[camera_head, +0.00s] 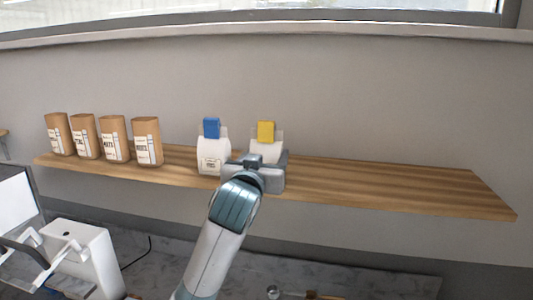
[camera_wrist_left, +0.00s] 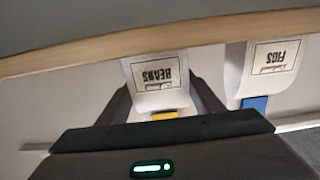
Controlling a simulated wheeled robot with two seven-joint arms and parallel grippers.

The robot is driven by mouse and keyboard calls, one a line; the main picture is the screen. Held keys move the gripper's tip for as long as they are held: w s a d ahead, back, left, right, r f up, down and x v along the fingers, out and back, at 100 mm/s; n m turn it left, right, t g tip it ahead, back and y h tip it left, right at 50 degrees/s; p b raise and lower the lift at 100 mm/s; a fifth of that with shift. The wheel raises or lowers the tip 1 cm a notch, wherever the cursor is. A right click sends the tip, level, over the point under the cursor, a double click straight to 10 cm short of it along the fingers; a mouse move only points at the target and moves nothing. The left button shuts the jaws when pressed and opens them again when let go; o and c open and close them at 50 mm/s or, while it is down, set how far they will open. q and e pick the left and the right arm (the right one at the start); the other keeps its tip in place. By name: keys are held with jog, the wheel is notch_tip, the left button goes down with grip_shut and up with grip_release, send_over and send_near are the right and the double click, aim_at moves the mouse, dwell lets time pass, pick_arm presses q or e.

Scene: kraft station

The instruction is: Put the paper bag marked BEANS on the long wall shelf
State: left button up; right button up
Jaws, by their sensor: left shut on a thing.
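The white paper bag marked BEANS (camera_wrist_left: 157,75), with a yellow clip on top, is upright over the long wooden wall shelf (camera_head: 400,185). In the head view the bag (camera_head: 265,149) shows behind my left gripper (camera_head: 257,165), which hides its lower part. My left gripper is shut on the bag, with one finger on each side. The left wrist view is upside down and shows the bag between the fingers (camera_wrist_left: 160,90). The bag's base is at the shelf's front edge line in that view; I cannot tell whether it touches the board. My right gripper is not in view.
A white FIGS bag (camera_head: 212,157) with a blue clip stands on the shelf just left of the BEANS bag. Several brown bags (camera_head: 115,140) stand in a row at the shelf's left end. The shelf's right part is bare. A white machine (camera_head: 85,255) stands lower left.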

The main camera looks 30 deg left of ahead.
pick_arm(q)
jog(key=shift+f, duration=0.1)
jog(key=o, duration=1.3)
